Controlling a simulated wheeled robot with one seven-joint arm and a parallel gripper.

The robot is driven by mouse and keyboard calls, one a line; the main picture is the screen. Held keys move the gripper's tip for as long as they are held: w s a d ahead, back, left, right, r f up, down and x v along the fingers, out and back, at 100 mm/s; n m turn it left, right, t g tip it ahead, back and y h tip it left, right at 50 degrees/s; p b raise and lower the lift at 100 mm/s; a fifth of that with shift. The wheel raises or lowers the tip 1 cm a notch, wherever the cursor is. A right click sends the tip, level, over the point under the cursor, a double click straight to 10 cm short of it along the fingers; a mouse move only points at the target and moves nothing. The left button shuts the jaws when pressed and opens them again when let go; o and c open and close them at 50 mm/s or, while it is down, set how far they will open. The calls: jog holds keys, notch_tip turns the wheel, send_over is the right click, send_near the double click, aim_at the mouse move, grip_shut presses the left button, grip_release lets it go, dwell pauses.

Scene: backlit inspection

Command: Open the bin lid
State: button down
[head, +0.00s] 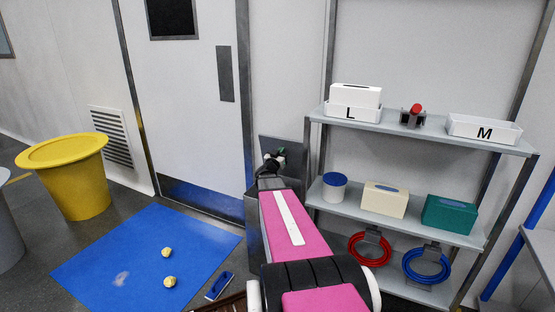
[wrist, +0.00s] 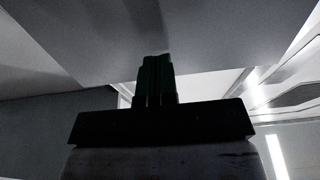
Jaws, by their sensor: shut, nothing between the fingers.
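A grey box-shaped bin (head: 254,231) stands behind my pink arm, which hides most of it. A dark grey flat panel, which looks like its lid (head: 296,151), stands tilted up at the back of it against the wall. My gripper (head: 281,152) is in front of this panel, small and dark, and looks close to it; I cannot tell whether they touch. In the wrist view my gripper's fingers (wrist: 156,78) are together and empty, dark against a pale grey surface that fills the top. The inside of the bin is hidden.
A yellow tub (head: 72,180) stands at the left. A blue mat (head: 140,255) with crumpled pale pieces lies on the floor, a blue-and-white item (head: 219,286) beside it. A shelf rack (head: 425,140) with boxes and hoses stands right of my arm. A door (head: 190,110) is behind.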

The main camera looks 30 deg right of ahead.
aim_at(286, 145)
jog(key=shift+x, duration=0.8)
jog(key=x, duration=0.4)
jog(key=shift+r, duration=0.1)
jog(key=shift+s, duration=0.1)
